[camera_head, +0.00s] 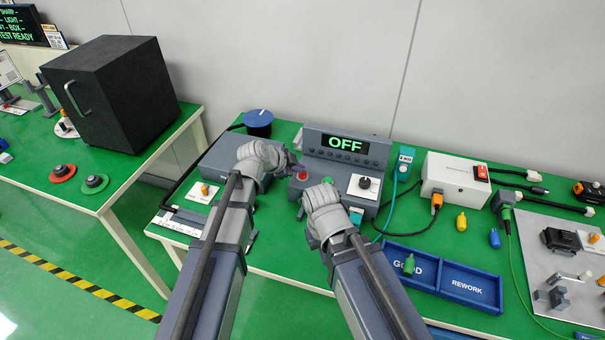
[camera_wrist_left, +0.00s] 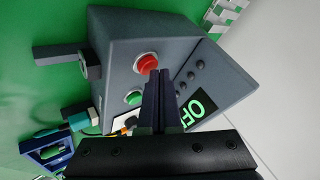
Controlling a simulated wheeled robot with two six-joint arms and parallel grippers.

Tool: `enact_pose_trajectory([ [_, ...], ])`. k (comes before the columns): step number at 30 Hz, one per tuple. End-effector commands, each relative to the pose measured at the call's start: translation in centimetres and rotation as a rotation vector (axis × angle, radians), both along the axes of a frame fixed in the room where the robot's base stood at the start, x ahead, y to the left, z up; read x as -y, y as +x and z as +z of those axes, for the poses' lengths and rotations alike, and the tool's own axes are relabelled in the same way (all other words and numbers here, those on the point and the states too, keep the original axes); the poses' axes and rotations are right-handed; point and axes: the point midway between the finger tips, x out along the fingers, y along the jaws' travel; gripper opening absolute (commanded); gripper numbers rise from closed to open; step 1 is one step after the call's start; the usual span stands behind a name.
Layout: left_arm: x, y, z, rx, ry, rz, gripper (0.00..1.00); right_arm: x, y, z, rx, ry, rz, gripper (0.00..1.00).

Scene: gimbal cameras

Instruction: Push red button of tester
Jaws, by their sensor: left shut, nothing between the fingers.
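The grey tester (camera_head: 318,133) stands on the green table; its display reads OFF. Its red button (camera_head: 302,176) is on the left of the front panel, with a green button (camera_head: 327,180) to the right of it. My left gripper (camera_head: 295,167) is shut and empty, just above and beside the red button. In the left wrist view the shut fingertips (camera_wrist_left: 160,73) appear right next to the red button (camera_wrist_left: 145,62); contact cannot be made out. My right gripper (camera_head: 302,213) is low in front of the tester; its fingers are mostly hidden.
A black knob (camera_head: 364,183) sits on a white plate at the tester's right. A white box (camera_head: 455,177) with a red switch and cables stands further right. Blue GOOD and REWORK trays (camera_head: 470,266) lie in front. A grey box (camera_head: 222,158) is behind my left arm.

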Motion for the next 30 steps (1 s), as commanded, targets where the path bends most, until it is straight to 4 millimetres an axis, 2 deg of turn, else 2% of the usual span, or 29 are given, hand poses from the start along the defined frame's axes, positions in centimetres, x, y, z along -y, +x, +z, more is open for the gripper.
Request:
enact_pose_trajectory([
  [8,0.0,0.0,0.3,0.001,-0.001,0.001,0.0,0.0,0.0,0.3,0.0,0.0,0.0,0.0],
  [25,0.0,0.0,5.5,0.001,-0.001,0.001,0.0,0.0,0.0,5.5,0.0,0.0,0.0,0.0],
  [30,0.0,0.0,6.1,0.001,-0.001,0.001,0.0,0.0,0.0,6.1,0.0,0.0,0.0,0.0],
])
